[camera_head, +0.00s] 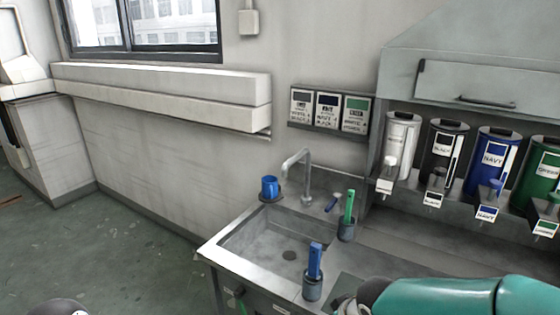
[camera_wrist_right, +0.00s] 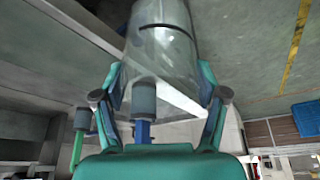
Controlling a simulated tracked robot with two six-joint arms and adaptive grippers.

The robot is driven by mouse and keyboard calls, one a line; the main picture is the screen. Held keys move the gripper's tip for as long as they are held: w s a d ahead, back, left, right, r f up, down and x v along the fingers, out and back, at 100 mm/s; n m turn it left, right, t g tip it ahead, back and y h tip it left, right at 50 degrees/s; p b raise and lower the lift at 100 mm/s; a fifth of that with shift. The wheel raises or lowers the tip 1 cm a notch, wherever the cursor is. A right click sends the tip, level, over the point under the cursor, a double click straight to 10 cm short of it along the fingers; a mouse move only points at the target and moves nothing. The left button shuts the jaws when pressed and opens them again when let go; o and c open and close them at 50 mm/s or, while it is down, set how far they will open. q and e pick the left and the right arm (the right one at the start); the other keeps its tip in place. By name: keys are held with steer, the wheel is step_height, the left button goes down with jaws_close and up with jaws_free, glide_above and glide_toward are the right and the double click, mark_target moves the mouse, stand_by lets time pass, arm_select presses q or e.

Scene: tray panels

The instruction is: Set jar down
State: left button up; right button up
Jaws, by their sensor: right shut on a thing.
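The jar (camera_wrist_right: 160,42) shows in the right wrist view as a clear, greyish vessel with a dark line across it. My right gripper (camera_wrist_right: 162,78) is shut on the jar, with one teal finger on each side. In the head view only my teal right arm shows at the bottom right. The jar and the right fingertips are not visible there. My left gripper is in neither view. I cannot tell whether the jar touches a surface.
A metal sink (camera_head: 262,245) has a blue mug (camera_head: 269,187) at its back left corner. White, black, navy (camera_head: 491,160) and green dispensers line the back right. The counter before them looks clear.

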steer(key=shift+m, duration=0.5)
steer(key=a+f, duration=0.1)
steer(key=w+a+f, duration=0.1)
steer(key=f, duration=0.1)
steer(key=shift+a+f, duration=0.3)
steer(key=shift+a, duration=0.1)
steer(key=shift+s+a+f+m+t+h, duration=0.1)
steer(key=shift+s+a+f+m+h, duration=0.2)
steer(key=shift+f+m, duration=0.45)
steer(key=shift+s+a+f+m+t+h, duration=0.15)
steer(key=shift+a+f+m+h, duration=0.2)
steer(key=shift+f+m, duration=0.4)
steer(key=shift+s+a+f+m+t+h, duration=0.1)
steer(key=shift+s+a+f+m+h, duration=0.3)
steer(key=shift+f, duration=0.55)
